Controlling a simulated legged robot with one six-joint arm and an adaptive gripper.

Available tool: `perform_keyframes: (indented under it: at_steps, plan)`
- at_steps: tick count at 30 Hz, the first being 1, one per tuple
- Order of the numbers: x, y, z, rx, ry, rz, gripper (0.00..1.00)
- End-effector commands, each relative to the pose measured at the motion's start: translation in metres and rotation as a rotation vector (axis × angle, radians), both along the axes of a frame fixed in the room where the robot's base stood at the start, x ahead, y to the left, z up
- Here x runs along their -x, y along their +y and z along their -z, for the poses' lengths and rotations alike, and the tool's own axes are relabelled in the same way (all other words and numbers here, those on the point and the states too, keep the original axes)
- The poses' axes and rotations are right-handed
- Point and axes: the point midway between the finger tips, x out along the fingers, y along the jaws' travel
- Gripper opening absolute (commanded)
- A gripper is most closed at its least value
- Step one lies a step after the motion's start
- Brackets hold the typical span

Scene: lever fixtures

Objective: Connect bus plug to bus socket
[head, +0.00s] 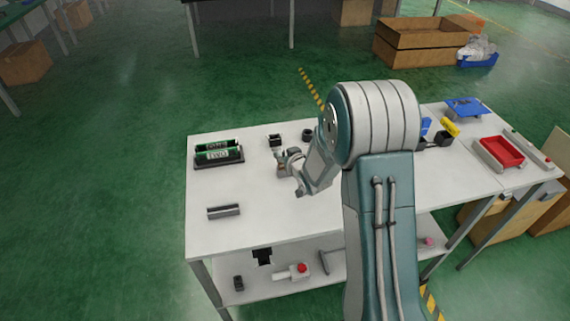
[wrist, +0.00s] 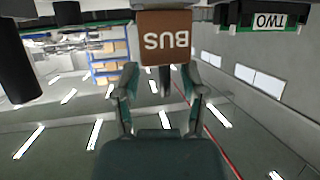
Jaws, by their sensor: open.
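A brown block lettered BUS (wrist: 165,44) shows upside down at the top centre of the wrist view. It lies just beyond and between the fingertips of my gripper (wrist: 163,76); whether they touch it I cannot tell. In the head view my gripper (head: 283,163) is low over the white table, fingers pointing left, with a small brown patch by the fingertips. My gripper is open. Two small black fixtures, one at the back (head: 274,140) and one to its right (head: 307,134), stand behind it. I cannot tell which is the bus socket.
A black holder with green blocks (head: 218,154), one lettered TWO, stands at the back left. A grey bar (head: 223,212) lies at the front left. A red tray (head: 501,152) and blue fixture (head: 463,107) are at the right. The table's front middle is clear.

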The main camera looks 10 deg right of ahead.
Motion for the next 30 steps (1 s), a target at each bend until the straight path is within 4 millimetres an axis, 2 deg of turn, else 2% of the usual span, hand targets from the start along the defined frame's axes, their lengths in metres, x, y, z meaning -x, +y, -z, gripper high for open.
perform_keyframes:
  at_steps: [1,2,3,4,20,26,30]
  plan:
    - [0.0,0.0,0.0,0.0,0.0,-0.001,0.41]
    - [0.0,0.0,0.0,0.0,0.0,0.0,0.27]
    - [0.0,0.0,0.0,0.0,0.0,0.0,0.09]
    - [0.0,0.0,0.0,0.0,0.0,0.0,0.0]
    - [0.0,0.0,-0.005,0.0,-0.002,0.0,0.0]
    - [0.0,0.0,-0.03,0.0,-0.006,-0.002,0.0]
    - [0.013,-0.003,-0.049,0.0,-0.004,0.001,0.0]
